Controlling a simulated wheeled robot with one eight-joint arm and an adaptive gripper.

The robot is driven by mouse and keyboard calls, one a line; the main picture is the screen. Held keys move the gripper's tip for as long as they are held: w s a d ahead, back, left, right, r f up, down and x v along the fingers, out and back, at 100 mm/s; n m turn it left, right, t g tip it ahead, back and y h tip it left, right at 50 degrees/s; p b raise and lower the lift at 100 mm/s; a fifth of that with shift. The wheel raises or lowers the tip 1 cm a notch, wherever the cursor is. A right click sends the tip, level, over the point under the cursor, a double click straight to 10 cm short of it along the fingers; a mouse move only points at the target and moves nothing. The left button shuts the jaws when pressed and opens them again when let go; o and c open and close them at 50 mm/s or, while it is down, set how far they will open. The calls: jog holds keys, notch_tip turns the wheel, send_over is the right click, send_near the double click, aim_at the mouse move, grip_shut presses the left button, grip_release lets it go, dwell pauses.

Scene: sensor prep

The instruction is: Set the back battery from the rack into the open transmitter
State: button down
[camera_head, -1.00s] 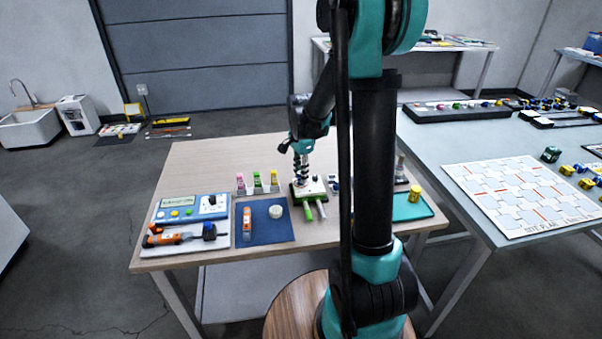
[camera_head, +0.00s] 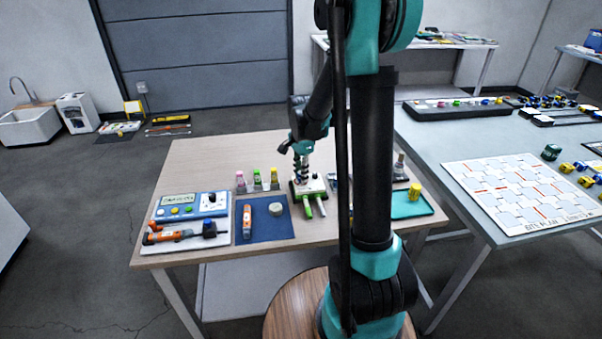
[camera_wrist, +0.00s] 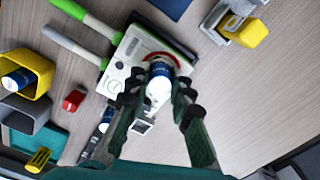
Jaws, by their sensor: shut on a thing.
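My gripper (camera_wrist: 160,92) is shut on a battery (camera_wrist: 159,84) with a white body and a blue band. It holds the battery over the open transmitter (camera_wrist: 128,64), a pale unit with green trim. In the wrist view the battery overlaps a red ring on the transmitter; whether it is seated there I cannot tell. In the head view my gripper (camera_head: 302,178) is directly above the transmitter (camera_head: 296,194). Another blue-and-white battery (camera_wrist: 106,117) shows beside my left finger, in what seems to be the rack, mostly hidden by the finger.
Green and grey handles (camera_wrist: 70,42) extend from the transmitter. A yellow cup (camera_wrist: 37,68) with a blue-banded cylinder and a red block (camera_wrist: 74,100) lie left. Several small bottles (camera_head: 258,180) and a blue mat (camera_head: 268,228) are left of the transmitter. A teal tray (camera_head: 408,210) stands right.

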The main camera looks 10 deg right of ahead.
jog(key=c, duration=1)
grip_release()
jog(key=shift+r, duration=0.6)
jog(key=shift+r, duration=3)
jog(key=s+d+f+n+t, duration=0.1)
jog(key=s+f+n, duration=0.1)
jog(key=s+n, duration=0.2)
jog(key=s+d+f+n+t, duration=0.1)
jog(key=s+n, duration=0.4)
jog(key=s, duration=0.5)
jog(key=s+d+f+n+t, duration=0.2)
jog(key=s+f+n, duration=0.1)
jog(key=s, duration=0.5)
jog(key=shift+f+n, duration=0.1)
jog(key=shift+n, duration=0.7)
